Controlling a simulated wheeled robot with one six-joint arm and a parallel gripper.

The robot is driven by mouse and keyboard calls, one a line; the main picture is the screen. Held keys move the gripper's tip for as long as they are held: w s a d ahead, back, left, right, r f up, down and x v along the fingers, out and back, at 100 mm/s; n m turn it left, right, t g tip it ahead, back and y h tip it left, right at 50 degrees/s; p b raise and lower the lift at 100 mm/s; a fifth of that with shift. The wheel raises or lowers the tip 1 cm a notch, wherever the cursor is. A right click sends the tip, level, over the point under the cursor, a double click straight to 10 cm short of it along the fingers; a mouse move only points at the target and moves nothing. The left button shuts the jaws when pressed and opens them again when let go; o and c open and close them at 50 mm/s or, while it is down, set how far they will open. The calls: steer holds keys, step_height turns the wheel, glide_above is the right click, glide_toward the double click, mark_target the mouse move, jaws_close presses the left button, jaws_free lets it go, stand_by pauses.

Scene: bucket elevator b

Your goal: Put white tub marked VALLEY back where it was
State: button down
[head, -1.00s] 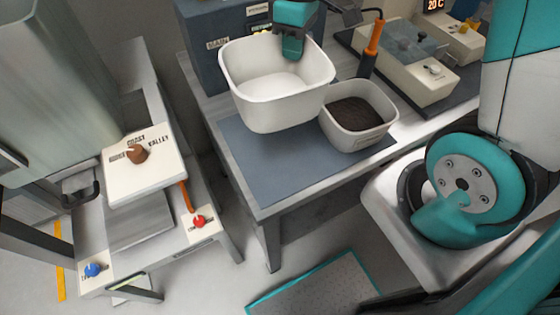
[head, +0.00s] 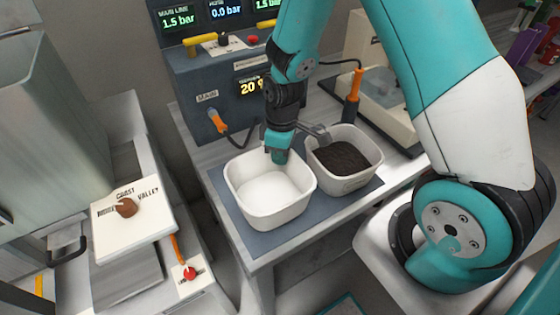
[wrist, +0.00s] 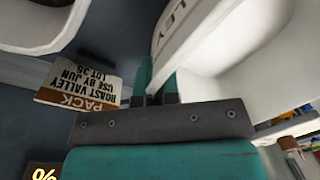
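The white tub (head: 268,190) is empty and upright, low over the blue-grey mat (head: 232,212) on the bench and seemingly resting on it. In the wrist view the tub (wrist: 168,32) shows the letters "LEY" on its wall. My gripper (head: 278,158) is at its back rim, with the wall between its fingers (wrist: 157,84); it looks shut on the wall. The tub's underside is hidden.
A second white tub (head: 365,171) with dark grounds stands close on the right. A printed pack label (wrist: 80,92) reads "ROAST VALLEY". Behind is a blue panel (head: 186,93) with displays. A selector plate (head: 130,232) is at left.

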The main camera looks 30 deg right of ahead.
mark_target(280, 172)
steer(key=shift+f, duration=1.4)
steer(key=c, duration=1.3)
jaws_free()
steer(key=shift+f, duration=0.1)
steer(key=shift+c, duration=0.2)
step_height(280, 172, up, 11)
steer(key=b, duration=0.1)
steer(key=s+a+r+m+y, duration=0.1)
steer(key=s+a+r, duration=0.4)
steer(key=s+r, duration=0.2)
steer(key=s+a+r+m+y, duration=0.1)
steer(key=s+a+r+y, duration=0.1)
steer(key=s+a+r, duration=0.4)
steer(key=s+r, duration=0.2)
steer(key=s, duration=0.3)
steer(key=shift+r+t, duration=0.25)
steer(key=shift+t, duration=0.15)
steer(key=shift+s, duration=0.1)
